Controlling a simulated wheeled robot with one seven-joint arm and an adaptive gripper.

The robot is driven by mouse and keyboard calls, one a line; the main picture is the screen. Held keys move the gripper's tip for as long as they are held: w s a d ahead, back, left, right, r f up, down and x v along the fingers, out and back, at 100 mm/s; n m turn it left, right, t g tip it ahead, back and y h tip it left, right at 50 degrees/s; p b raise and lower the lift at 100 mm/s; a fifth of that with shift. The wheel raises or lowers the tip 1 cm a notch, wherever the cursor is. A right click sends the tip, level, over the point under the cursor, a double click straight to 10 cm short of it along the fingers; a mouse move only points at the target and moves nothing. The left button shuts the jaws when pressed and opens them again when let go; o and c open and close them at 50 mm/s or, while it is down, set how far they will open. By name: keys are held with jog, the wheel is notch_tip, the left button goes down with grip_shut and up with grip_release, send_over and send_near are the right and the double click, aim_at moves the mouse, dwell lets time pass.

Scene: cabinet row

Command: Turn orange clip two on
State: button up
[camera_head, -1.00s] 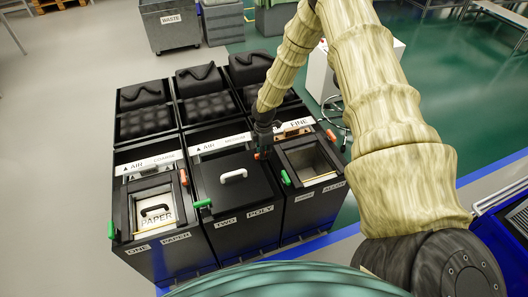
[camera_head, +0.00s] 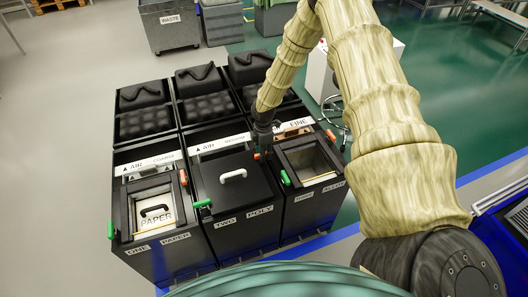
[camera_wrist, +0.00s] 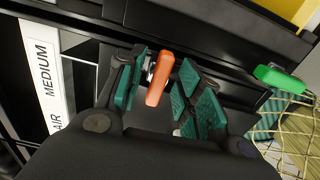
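The orange clip (camera_head: 257,156) of cabinet two is at the upper right of the black cabinet marked TWO POLY (camera_head: 245,217). My gripper (camera_head: 263,148) is over it and partly hides it. In the wrist view the orange clip (camera_wrist: 160,78) stands between the teal-padded fingers of my gripper (camera_wrist: 164,72), with a gap to the pads on both sides. The gripper is open and holds nothing. The clip's base is partly hidden behind the fingers.
A green clip (camera_wrist: 278,80) on cabinet three is right of my gripper. Cabinet two's green clip (camera_head: 203,204) is at its left side. Cabinet one (camera_head: 153,214) and cabinet three (camera_head: 311,168) stand close on either side, with their own orange clips.

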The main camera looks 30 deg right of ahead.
notch_tip(320, 180, up, 12)
dwell(0.6)
dwell(0.5)
